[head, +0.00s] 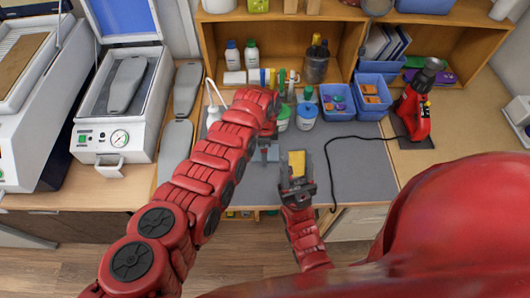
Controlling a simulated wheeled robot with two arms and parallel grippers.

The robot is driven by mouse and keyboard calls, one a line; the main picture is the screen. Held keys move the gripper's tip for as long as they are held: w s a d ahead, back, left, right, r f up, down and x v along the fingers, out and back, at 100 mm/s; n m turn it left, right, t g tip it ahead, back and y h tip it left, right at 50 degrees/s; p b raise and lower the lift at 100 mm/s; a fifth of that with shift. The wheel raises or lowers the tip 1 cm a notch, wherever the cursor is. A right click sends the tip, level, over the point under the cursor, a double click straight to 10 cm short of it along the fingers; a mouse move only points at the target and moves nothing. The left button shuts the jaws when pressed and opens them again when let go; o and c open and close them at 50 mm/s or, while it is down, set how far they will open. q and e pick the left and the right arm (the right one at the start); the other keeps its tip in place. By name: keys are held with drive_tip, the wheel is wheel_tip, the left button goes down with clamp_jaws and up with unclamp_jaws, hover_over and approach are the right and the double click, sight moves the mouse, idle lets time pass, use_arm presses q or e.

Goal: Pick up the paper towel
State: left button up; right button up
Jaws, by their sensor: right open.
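A white roll that looks like the paper towel (235,78) lies on its side at the back of the workbench, just below the shelf bottles. My left arm reaches over the grey mat from the left; its gripper (268,152) points down near the mat's middle, and its jaws are too small to read. My right gripper (297,168) is open over the front of the mat. A yellow block or pad (297,161) shows at its fingertips; whether they touch it I cannot tell. Both grippers are apart from the roll.
White and blue-capped bottles (306,117) stand behind the grippers. Blue bins (337,101) and a red press tool (414,105) with a black cable stand to the right. A forming machine (118,115) and grey insoles (175,150) are at left. The mat's right part (365,165) is mostly clear.

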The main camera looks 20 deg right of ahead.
use_arm(q)
drive_tip(key=c, duration=1.1)
drive_tip(key=shift+r, duration=0.1)
